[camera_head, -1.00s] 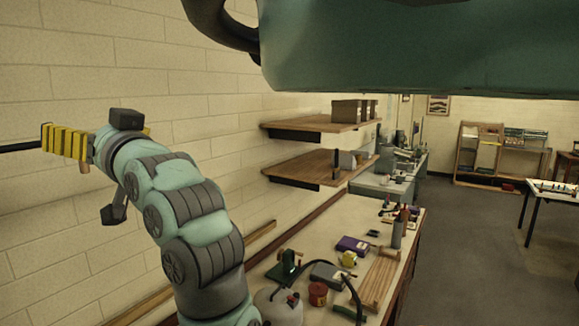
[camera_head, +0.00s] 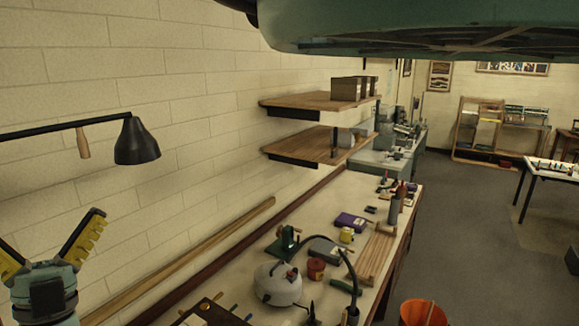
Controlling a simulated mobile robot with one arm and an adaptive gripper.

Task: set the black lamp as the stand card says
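The black lamp (camera_head: 138,142) hangs at the left in front of the block wall. Its shade points down at the end of a thin black arm that enters from the left edge. A small wooden handle (camera_head: 83,143) hangs from that arm, left of the shade. My gripper (camera_head: 50,238) is at the lower left, below the lamp and apart from it. Its yellow ridged fingers are spread wide with nothing between them. The left finger is partly cut off by the frame edge. The lamp's base is out of view, and I see no readable stand card.
A long workbench (camera_head: 340,190) along the wall holds a kettle-like vessel (camera_head: 278,284), a purple box (camera_head: 351,221), a wooden rack (camera_head: 377,256) and other tools. Two wooden shelves (camera_head: 310,103) jut from the wall. An orange bucket (camera_head: 422,314) stands lower right. The floor to the right is mostly clear.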

